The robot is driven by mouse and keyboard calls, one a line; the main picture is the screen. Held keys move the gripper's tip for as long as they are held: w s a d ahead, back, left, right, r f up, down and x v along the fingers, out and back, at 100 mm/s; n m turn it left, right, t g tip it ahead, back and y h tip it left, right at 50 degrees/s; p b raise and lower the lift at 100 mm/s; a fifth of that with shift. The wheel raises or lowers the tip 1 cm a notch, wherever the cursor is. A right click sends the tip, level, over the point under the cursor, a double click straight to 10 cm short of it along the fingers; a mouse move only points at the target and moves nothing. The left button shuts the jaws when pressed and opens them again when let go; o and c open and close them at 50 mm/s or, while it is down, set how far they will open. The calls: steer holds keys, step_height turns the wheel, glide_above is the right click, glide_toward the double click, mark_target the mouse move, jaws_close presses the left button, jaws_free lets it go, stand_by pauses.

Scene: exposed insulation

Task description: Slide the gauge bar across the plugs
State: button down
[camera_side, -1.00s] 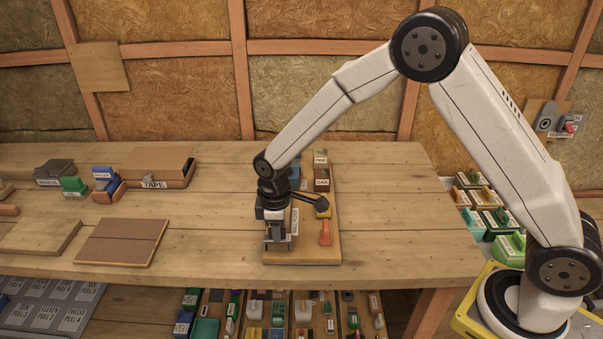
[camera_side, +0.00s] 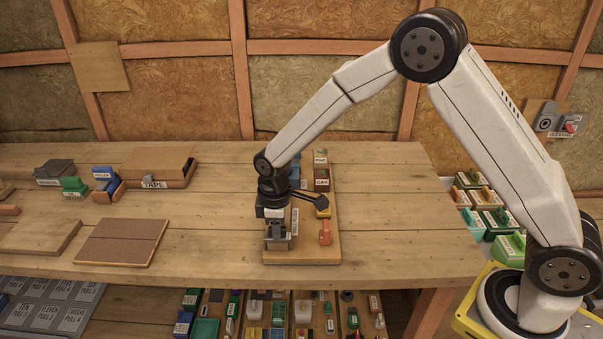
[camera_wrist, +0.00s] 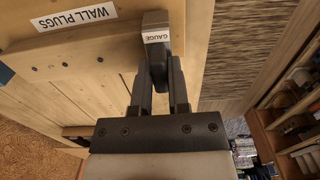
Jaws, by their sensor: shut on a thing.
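The gauge bar (camera_wrist: 155,38) is a dark grey block with a white GAUGE label in the wrist view. My gripper (camera_wrist: 161,92) is shut on it, one dark finger on each side. In the side view, my gripper (camera_side: 277,238) is low over the front left part of a wooden board. The board (camera_wrist: 105,35) carries a WALL PLUGS label. Several small dark round spots, which look like the plugs, run along it to the left of the bar. I cannot tell whether the bar touches them. In the side view my gripper mostly hides the bar.
The board (camera_side: 322,257) also holds an orange-red piece (camera_side: 325,233), a yellow block (camera_side: 323,212) and a block labelled OAK (camera_side: 322,178). A brown panel (camera_side: 120,243) and a TAPE box (camera_side: 160,178) lie to the left. The bench right of the board is clear.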

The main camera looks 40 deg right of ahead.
steer(key=w+d, duration=1.3)
steer(key=shift+d, duration=0.1)
steer(key=shift+w+r, duration=0.1)
steer(key=c, duration=0.6)
jaws_free()
steer(key=shift+d, duration=0.1)
step_height(320, 180, up, 8)
stand_by(0.5)
